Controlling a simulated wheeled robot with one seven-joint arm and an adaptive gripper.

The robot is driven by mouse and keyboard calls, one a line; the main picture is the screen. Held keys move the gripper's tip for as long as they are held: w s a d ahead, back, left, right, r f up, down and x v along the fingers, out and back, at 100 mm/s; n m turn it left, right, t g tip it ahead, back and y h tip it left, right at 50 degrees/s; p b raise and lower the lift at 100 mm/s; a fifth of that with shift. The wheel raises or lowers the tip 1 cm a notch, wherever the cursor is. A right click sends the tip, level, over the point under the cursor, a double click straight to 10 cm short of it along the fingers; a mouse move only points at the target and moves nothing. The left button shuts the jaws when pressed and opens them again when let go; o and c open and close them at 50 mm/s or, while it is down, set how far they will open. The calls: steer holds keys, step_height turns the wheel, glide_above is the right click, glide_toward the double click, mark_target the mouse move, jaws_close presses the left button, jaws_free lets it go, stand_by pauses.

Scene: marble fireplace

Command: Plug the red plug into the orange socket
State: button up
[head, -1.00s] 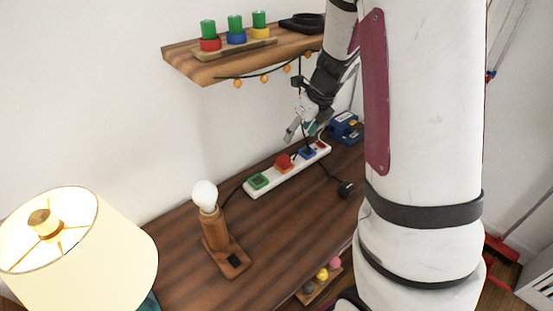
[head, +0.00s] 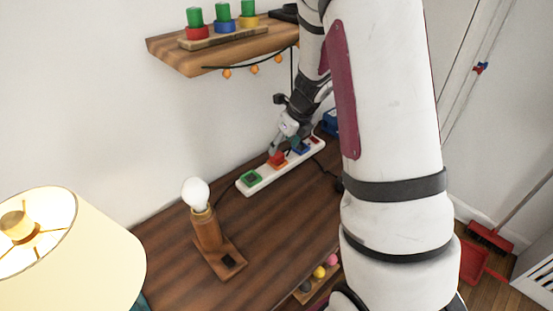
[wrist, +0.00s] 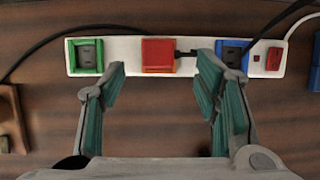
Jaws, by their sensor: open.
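A red plug (wrist: 158,55) sits at the middle, orange position of the white power strip (wrist: 197,43) in the wrist view, a short dark cord stub at its right. It covers the orange socket, so I cannot tell how deep it sits. It also shows in the head view (head: 277,159). My gripper (wrist: 160,68) is open, its fingers spread to the left and right of the plug with gaps, holding nothing. In the head view my gripper (head: 283,144) is low over the strip. The green socket (wrist: 89,53) is empty. The blue socket (wrist: 232,47) is partly hidden by the right finger.
A dark cord runs past the blue socket. A red switch (wrist: 273,59) is at the strip's right end. A bulb lamp (head: 206,230) and a shaded lamp (head: 80,245) stand left. A shelf (head: 185,55) with colored pegs overhangs behind.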

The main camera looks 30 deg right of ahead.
mark_target(277, 154)
steer(key=b+x, duration=0.1)
steer(key=x, duration=0.4)
steer(key=shift+a+f, duration=0.1)
steer(key=shift+a, duration=0.05)
steer(key=shift+c, duration=0.6)
steer(key=c, duration=1.1)
steer(key=shift+c, duration=0.2)
step_height(277, 154, up, 4)
steer(key=shift+f+p, duration=0.15)
steer(key=shift+p, duration=0.35)
steer(key=s+d+r+b, duration=0.1)
steer(key=s+d, duration=0.2)
steer(key=s, duration=1.2)
steer(key=shift+s+r, duration=0.2)
steer(key=shift+s, duration=0.15)
